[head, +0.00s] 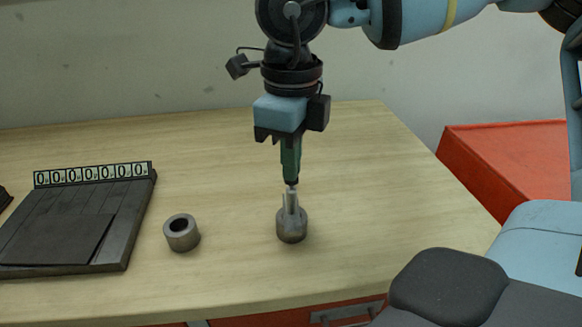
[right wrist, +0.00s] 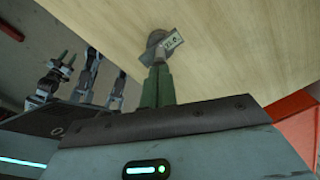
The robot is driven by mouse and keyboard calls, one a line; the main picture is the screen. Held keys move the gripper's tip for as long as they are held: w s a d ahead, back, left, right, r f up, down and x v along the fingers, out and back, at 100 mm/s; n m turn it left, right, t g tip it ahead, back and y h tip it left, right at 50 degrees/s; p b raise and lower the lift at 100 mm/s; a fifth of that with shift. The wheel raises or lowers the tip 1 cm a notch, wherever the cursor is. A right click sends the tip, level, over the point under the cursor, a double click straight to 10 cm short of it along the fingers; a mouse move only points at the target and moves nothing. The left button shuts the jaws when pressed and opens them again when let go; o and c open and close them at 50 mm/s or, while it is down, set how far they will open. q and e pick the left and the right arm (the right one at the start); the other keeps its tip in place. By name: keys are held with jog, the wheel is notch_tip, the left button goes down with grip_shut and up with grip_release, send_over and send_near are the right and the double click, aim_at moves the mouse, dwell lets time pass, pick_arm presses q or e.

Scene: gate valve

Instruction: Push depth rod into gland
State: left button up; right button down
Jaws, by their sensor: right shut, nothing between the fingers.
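The gland (head: 291,228) is a grey metal piece standing on the wooden table, right of centre in the head view. The slim light depth rod (head: 291,198) stands upright at its top. My right gripper (head: 291,184) points straight down with its green fingers shut and empty. The fingertips are right over the rod's upper end; whether they touch it I cannot tell. In the right wrist view the shut fingers (right wrist: 157,70) partly cover the rod and gland, and a small pale label (right wrist: 173,42) with figures shows there. My left gripper is not in the head view.
A grey metal ring (head: 182,233) stands left of the gland. A dark board (head: 75,228) with a row of number tiles (head: 92,174) lies at the left. A red cabinet (head: 505,165) is at the right. The table between ring and gland is clear.

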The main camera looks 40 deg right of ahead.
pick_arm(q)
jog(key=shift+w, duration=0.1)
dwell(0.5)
pick_arm(e)
jog(key=shift+r, duration=0.6)
jog(key=shift+r+p, duration=1.15)
jog(key=shift+r, duration=1.25)
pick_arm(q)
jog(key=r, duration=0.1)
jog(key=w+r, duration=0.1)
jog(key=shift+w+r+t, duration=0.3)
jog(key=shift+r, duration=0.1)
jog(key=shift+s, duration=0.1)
pick_arm(e)
jog(key=shift+f, duration=0.1)
